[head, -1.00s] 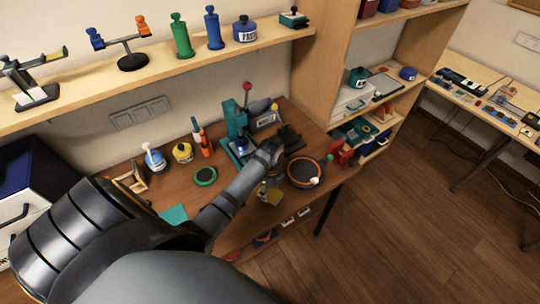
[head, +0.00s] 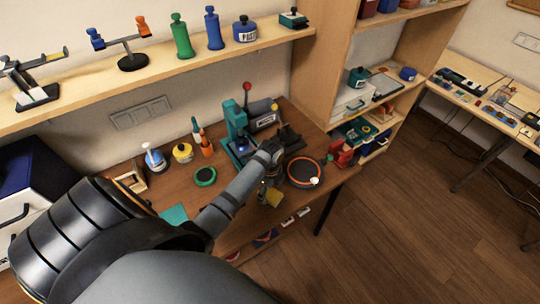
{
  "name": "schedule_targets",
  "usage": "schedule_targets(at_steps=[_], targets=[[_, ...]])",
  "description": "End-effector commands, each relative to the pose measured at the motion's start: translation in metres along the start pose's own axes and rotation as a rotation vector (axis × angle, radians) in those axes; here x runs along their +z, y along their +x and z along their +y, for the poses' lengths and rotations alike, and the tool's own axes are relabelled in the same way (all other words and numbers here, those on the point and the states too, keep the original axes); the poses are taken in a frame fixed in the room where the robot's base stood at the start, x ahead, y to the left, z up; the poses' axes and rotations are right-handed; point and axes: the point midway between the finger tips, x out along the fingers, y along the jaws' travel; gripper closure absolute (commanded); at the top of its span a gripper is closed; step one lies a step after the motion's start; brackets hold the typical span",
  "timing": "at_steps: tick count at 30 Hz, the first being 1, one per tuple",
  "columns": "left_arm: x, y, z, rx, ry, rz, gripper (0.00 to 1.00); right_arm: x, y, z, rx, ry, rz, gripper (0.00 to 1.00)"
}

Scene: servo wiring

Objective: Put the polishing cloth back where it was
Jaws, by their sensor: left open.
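A flat teal piece of cloth (head: 174,214) lies on the wooden bench near its front edge, partly hidden by my left arm. A small yellow piece (head: 273,197) shows just below my left gripper (head: 268,188). I cannot tell which of the two is the polishing cloth, or whether the yellow piece touches the fingers. My left arm reaches over the bench from the lower left, and its gripper is open, low over the front of the bench. The fingers are small and dark here. My right gripper is not in view.
A round dark tray with an orange rim (head: 303,172) lies right of the gripper. A teal press (head: 236,130) stands behind the wrist. A green round pad (head: 205,176), a yellow pot (head: 182,152) and a blue-white bottle (head: 154,158) stand farther left. A loaded shelf (head: 160,82) runs above.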

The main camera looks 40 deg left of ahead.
Motion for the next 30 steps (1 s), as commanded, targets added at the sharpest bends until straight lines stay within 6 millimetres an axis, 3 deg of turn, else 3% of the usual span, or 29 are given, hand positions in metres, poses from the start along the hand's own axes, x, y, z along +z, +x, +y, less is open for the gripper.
schedule_targets(at_steps=[9,15,30], targets=[[0.001,-0.072,-0.002,-0.007,0.0,-0.001,0.24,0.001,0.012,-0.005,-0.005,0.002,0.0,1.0],[0.0,-0.107,-0.001,-0.002,0.0,-0.001,0.24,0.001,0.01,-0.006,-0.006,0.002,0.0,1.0],[0.0,-0.115,0.0,0.0,0.0,0.0,0.24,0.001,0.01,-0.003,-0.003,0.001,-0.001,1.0]])
